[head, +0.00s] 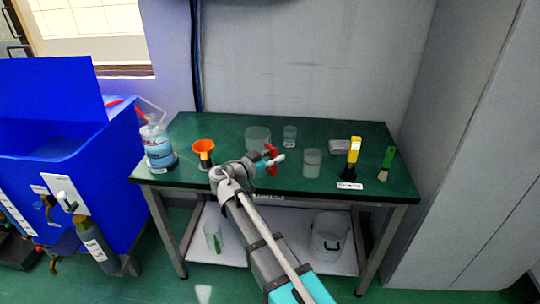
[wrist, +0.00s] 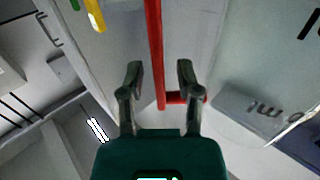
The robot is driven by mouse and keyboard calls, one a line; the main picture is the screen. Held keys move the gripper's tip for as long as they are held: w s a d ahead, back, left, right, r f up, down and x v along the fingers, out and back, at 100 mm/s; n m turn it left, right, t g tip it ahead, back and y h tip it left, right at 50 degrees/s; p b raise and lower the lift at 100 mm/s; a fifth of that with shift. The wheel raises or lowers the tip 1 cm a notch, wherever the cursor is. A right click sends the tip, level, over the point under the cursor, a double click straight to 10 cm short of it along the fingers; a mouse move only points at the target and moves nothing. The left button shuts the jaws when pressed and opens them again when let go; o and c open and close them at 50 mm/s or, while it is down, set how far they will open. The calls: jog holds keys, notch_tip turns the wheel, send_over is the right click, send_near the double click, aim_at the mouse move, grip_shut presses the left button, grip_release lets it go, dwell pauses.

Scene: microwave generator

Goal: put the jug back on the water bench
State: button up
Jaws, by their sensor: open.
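The jug (head: 257,135) is a clear, pale vessel standing on the green bench (head: 225,128) in the head view, partly hidden by my gripper (head: 268,163). A red handle (head: 272,152) shows at my fingers and appears to belong to the jug. In the wrist view the red handle (wrist: 154,50) runs between my two open fingers, with a gap on each side. A translucent wall marked "ml" (wrist: 265,108) fills the right of that view. Whether the jug's base touches the bench is hidden.
A blue-liquid bottle (head: 157,147) and an orange funnel (head: 203,150) stand left. A small glass (head: 290,135), a clear beaker (head: 312,165), a grey block (head: 340,145), a yellow tool (head: 352,158) and a green-handled brush (head: 387,163) stand right. A bucket (head: 328,238) sits on the lower shelf.

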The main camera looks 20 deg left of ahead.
jog(key=shift+r, duration=0.15)
jog(key=v, duration=1.2)
dwell(0.5)
